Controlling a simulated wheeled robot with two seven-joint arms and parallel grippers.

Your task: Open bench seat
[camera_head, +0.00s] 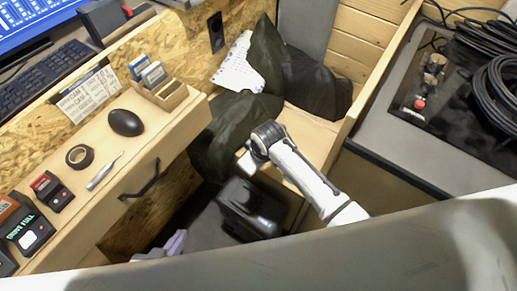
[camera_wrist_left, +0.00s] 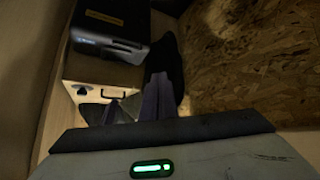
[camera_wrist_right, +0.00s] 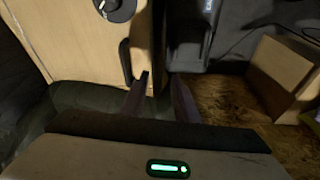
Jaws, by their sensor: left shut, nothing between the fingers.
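The bench seat (camera_head: 310,128) is pale wood, in the middle of the head view, with dark bags on top. In the left wrist view a wooden panel (camera_wrist_left: 128,76) carries a small dark handle (camera_wrist_left: 112,93). In the right wrist view a wooden panel (camera_wrist_right: 75,45) fills the upper left, with a black handle (camera_wrist_right: 125,62) on its edge. My right gripper (camera_wrist_right: 160,80) is open, its left finger close to that handle; I cannot tell if they touch. My left gripper (camera_head: 172,243) is shut and empty, low beside the desk; it also shows in the left wrist view (camera_wrist_left: 160,78).
A black box (camera_head: 250,208) stands low in front of the bench. Dark bags (camera_head: 305,85) lie on the bench. The desk with its drawer handle (camera_head: 140,180) stands at left. A grey case top with cables (camera_head: 490,95) is at right. The gap between is narrow.

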